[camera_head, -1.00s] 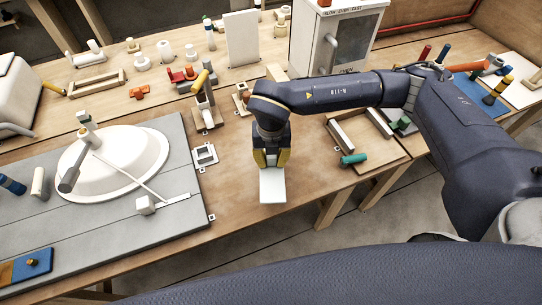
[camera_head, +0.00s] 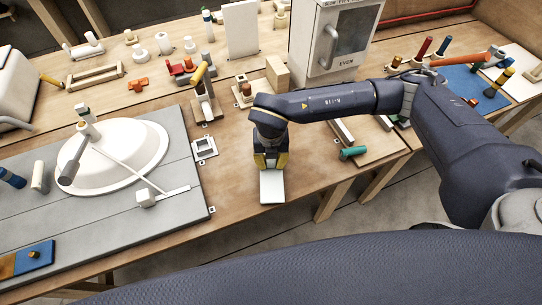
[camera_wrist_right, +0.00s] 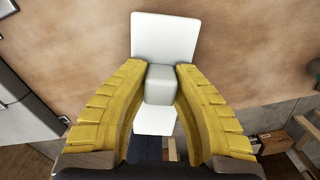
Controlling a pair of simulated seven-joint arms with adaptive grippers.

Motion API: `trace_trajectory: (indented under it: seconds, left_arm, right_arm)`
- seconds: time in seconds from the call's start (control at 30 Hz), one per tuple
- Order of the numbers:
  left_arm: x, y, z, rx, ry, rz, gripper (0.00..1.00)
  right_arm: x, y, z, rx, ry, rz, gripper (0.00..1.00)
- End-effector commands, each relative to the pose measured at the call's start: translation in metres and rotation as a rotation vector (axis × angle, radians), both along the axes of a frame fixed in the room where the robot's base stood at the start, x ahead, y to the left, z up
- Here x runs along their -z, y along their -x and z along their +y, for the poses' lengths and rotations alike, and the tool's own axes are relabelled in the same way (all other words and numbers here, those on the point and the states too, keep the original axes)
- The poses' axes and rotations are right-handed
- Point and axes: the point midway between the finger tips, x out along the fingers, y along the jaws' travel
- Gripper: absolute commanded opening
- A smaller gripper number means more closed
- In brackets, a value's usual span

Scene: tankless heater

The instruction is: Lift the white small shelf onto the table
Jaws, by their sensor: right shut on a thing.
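The white small shelf shows as a white panel (camera_head: 271,187) just below my right gripper (camera_head: 271,163) in the head view. It hangs at or over the table's front edge; I cannot tell whether it touches the table (camera_head: 235,180). In the right wrist view, my right gripper (camera_wrist_right: 162,88) has its yellow fingers shut on a pale block in the middle of the shelf (camera_wrist_right: 165,37). One white plate shows beyond the fingers and another on the near side. My left gripper is not in view.
A grey board (camera_head: 105,225) with a white basin (camera_head: 125,160) lies left of the gripper. A white oven-like cabinet (camera_head: 308,42) stands behind. A teal cylinder (camera_head: 353,152) lies to the right. Another white panel (camera_head: 240,30) stands at the back. Bare wood surrounds the gripper.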

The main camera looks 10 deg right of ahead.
Motion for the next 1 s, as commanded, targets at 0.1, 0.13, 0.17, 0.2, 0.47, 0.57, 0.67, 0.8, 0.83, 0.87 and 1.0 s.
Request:
trace_trajectory:
  seconds: [0.1, 0.13, 0.17, 0.2, 0.47, 0.57, 0.67, 0.8, 0.83, 0.87, 1.0]
  left_arm:
    - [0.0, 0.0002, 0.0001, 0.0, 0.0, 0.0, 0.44]
    - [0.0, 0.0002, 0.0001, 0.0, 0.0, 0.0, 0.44]
    - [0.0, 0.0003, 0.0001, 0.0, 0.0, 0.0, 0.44]
    - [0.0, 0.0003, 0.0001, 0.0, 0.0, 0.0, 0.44]
    - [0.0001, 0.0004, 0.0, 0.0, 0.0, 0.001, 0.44]
    - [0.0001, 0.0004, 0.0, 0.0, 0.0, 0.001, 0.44]
    - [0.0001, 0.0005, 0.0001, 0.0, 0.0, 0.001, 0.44]
    - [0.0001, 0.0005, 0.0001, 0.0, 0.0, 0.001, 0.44]
    - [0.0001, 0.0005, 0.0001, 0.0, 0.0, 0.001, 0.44]
    - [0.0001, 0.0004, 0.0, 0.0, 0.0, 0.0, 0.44]
    - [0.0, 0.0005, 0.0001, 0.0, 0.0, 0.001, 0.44]
  right_arm:
    - [0.004, 0.0, 0.0003, -0.001, -0.001, -0.001, 0.0]
    - [0.0045, -0.0001, 0.0002, -0.001, -0.001, -0.001, 0.0]
    - [0.0048, -0.0001, 0.0002, -0.001, -0.001, -0.001, 0.0]
    - [0.005, -0.0001, 0.0002, -0.001, -0.001, -0.001, 0.0]
    - [0.005, -0.0001, 0.0001, -0.001, 0.0, -0.001, 0.0]
    - [0.0052, -0.0001, 0.0001, -0.001, 0.0, -0.001, 0.0]
    - [0.0059, 0.0, 0.0, 0.0, 0.0, -0.001, 0.0]
    - [0.0074, 0.0, 0.0, 0.0, 0.0, -0.001, 0.0]
    - [0.0078, 0.0, 0.0, 0.0, 0.0, -0.001, 0.0]
    - [0.0082, 0.0, 0.0, 0.0, 0.0, -0.001, 0.0]
    - [0.01, 0.0, 0.0, 0.0, 0.0, -0.001, 0.0]
